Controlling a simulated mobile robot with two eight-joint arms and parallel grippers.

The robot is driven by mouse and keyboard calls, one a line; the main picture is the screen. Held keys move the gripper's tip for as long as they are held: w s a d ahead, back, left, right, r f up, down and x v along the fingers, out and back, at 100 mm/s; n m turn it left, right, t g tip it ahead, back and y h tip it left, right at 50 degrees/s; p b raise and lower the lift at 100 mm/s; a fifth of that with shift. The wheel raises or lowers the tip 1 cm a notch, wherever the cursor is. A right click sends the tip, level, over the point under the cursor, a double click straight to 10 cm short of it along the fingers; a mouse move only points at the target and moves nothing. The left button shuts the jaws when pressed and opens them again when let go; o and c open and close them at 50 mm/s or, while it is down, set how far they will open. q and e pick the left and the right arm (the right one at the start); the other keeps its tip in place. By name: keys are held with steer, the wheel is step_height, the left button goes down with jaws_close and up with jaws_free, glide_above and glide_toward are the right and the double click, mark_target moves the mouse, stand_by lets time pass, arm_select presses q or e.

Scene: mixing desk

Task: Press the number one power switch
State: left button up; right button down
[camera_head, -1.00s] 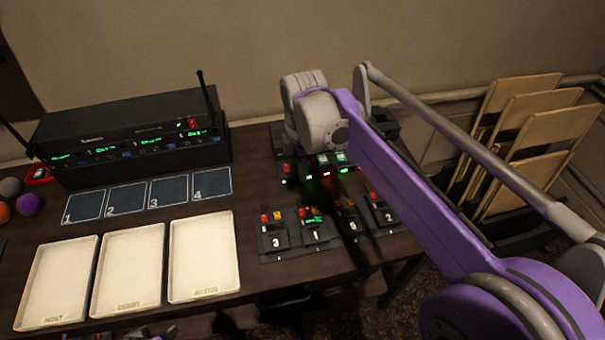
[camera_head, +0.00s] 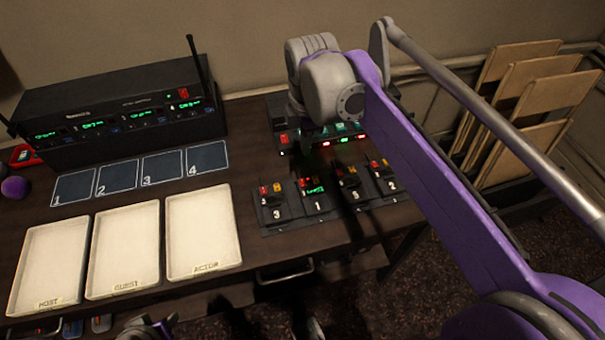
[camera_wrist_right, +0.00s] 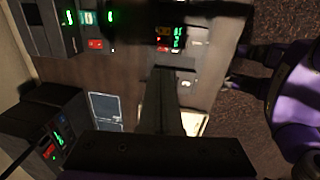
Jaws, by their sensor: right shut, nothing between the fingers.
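Several small dark units with number labels stand in a row at the desk's front right. The number one unit (camera_head: 316,197) is second from the left, with a lit green display and a small red part at its top. It also shows in the wrist view with its green display (camera_wrist_right: 178,40). My right gripper reaches down over the back of the desk, beyond the units; its tips are hard to make out in the head view. In the wrist view its dark fingers (camera_wrist_right: 166,75) are shut and empty, just short of the lit unit.
A dark panel with lit buttons (camera_head: 343,139) lies behind the units. A black receiver rack (camera_head: 115,107) with antennas stands at the back left. Blue numbered cards (camera_head: 118,176) and three white trays (camera_head: 124,245) lie left of the units. Wooden boards lean at the right.

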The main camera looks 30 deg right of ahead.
mark_target(303, 181)
steer(key=f, duration=0.4)
steer(key=w+f+b, duration=0.1)
steer(key=f, duration=0.4)
steer(key=f+b, duration=0.1)
steer(key=f, duration=0.3)
steer(key=shift+w+d+f, duration=0.15)
steer(key=shift+w+f, duration=0.05)
steer(key=shift+w, duration=0.1)
steer(key=shift+f, duration=0.2)
